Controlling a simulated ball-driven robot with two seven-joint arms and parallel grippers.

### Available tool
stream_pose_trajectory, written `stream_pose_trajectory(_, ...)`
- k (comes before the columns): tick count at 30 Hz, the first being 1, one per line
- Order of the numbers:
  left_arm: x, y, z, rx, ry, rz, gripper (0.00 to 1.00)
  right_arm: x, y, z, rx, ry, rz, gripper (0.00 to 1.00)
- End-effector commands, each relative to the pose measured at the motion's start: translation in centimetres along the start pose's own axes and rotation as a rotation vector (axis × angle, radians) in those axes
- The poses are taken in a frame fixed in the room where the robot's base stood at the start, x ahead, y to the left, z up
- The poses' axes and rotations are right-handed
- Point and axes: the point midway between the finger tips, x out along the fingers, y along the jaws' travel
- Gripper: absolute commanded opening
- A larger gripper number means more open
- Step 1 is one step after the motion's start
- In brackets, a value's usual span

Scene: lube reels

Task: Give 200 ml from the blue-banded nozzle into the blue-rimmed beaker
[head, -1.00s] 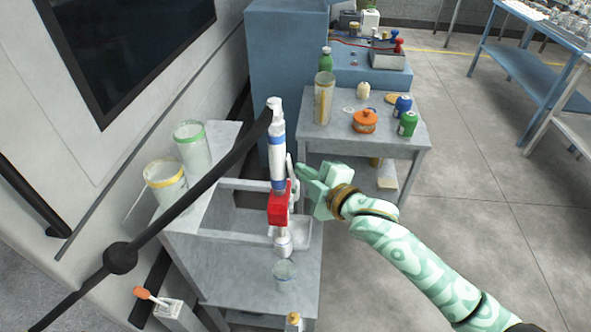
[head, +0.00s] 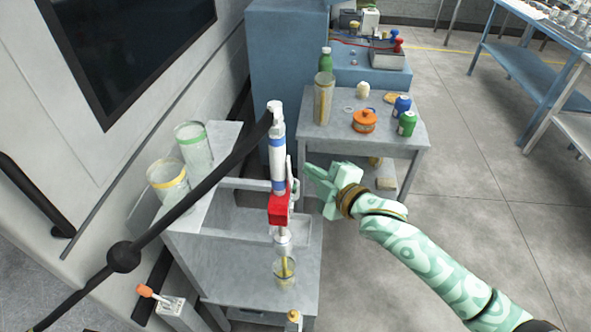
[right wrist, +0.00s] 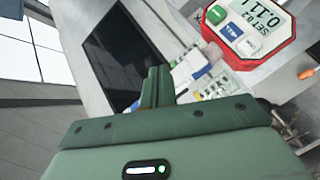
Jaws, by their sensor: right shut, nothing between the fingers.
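The blue-banded nozzle (head: 278,155) hangs upright, white with blue bands, above a red meter (head: 280,209). A clear beaker (head: 285,273) stands under its tip and holds yellow liquid; its rim colour is hard to make out in the head view. In the right wrist view the red-framed meter display (right wrist: 262,18) seems to read SET 0.2 and 0.11. My right gripper (head: 308,172) is shut and empty, just right of the nozzle's lever (head: 291,172) with a small gap. Its closed fingers also show in the right wrist view (right wrist: 160,86). My left gripper is out of view.
Green-rimmed (head: 193,147) and yellow-rimmed (head: 168,181) beakers stand on the left shelf. A black hose arm crosses at left.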

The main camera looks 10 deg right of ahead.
Motion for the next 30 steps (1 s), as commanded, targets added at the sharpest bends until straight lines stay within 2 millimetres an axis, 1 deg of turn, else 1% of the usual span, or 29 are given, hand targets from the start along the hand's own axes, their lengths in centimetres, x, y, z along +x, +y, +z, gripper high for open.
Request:
stream_pose_trajectory(5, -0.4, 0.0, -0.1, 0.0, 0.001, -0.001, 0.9, -0.3, 0.3, 0.2, -0.001, -0.001, 0.0, 0.0)
stream_pose_trajectory(12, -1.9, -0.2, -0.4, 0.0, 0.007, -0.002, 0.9, -2.0, 1.7, 1.3, -0.003, -0.001, -0.001, 0.0)
stream_pose_trajectory(18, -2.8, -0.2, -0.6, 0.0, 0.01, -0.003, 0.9, -3.2, 2.4, 2.2, -0.001, -0.001, -0.001, 0.0)
stream_pose_trajectory(30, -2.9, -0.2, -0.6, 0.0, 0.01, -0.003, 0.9, -3.5, 2.5, 2.5, 0.0, 0.0, 0.0, 0.0)
